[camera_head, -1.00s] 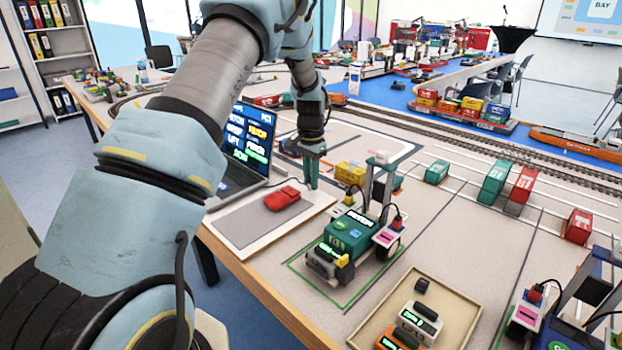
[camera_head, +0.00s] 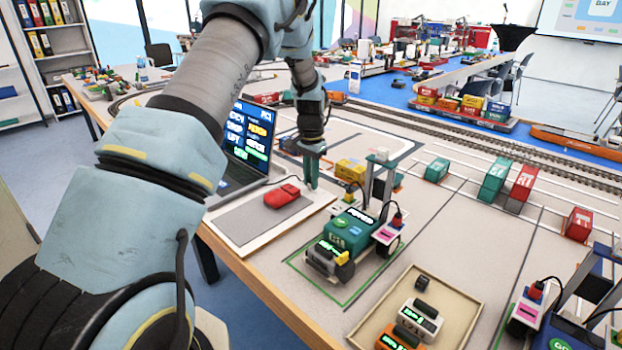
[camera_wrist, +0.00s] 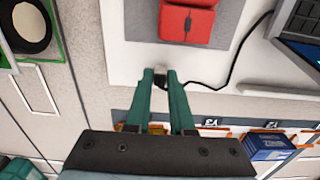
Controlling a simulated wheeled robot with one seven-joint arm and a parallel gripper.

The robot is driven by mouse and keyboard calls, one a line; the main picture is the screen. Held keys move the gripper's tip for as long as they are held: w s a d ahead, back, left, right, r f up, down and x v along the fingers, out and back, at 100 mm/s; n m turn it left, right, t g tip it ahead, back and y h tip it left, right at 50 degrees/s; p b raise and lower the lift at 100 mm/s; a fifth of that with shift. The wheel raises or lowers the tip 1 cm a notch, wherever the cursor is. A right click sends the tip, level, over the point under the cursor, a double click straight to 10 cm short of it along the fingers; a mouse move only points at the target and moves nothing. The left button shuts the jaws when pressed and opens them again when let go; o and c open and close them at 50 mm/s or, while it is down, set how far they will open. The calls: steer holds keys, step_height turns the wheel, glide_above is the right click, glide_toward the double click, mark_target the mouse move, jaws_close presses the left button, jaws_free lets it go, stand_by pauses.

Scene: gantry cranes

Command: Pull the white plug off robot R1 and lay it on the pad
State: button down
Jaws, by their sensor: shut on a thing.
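My gripper (camera_head: 312,184) points down just beyond the red mouse, over the far edge of the white board. In the wrist view its two teal fingers (camera_wrist: 160,72) are close together on a small pale and dark piece, the white plug (camera_wrist: 160,71), mostly hidden between the tips. The grey pad (camera_head: 245,215) lies on the white board with the red mouse (camera_head: 282,195) on it; the pad also shows in the wrist view (camera_wrist: 230,20). I cannot tell which crane is R1. A green-bodied crane (camera_head: 345,232) stands to the right of my gripper, within a green outline.
An open laptop (camera_head: 247,140) stands left of my gripper. A black cable (camera_wrist: 215,88) curves close to my fingertips. A yellow block (camera_head: 350,170) stands behind the green crane. A tray (camera_head: 452,290) with small devices is at the front. The table's near edge is at left.

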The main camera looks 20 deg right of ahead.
steer(key=shift+f, duration=0.35)
steer(key=c, duration=0.7)
jaws_free()
steer(key=shift+r, duration=0.1)
